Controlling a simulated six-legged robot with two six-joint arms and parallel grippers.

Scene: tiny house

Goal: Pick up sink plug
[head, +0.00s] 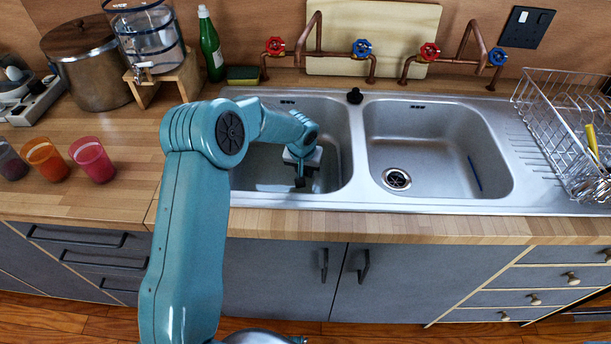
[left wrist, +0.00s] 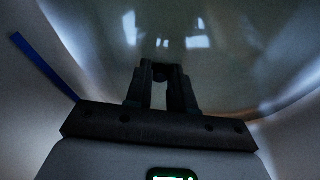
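My left gripper (head: 299,182) reaches down into the left basin (head: 342,150) of the steel sink. In the left wrist view its two dark fingers (left wrist: 162,78) stand a little apart. A small dark rounded thing (left wrist: 161,73) shows between their tips; it may be the sink plug, but it is too dark to be sure. I cannot tell whether the fingers grip it or only stand around it. A black knob-like piece (head: 354,96) sits on the rim behind the two basins. The left basin's drain is hidden. My right gripper is out of view.
Copper pipes with red and blue valves (head: 361,47) stand behind. A wire dish rack (head: 565,125) is at right. Coloured cups (head: 92,159), a pot (head: 90,65) and a water dispenser (head: 150,45) stand left.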

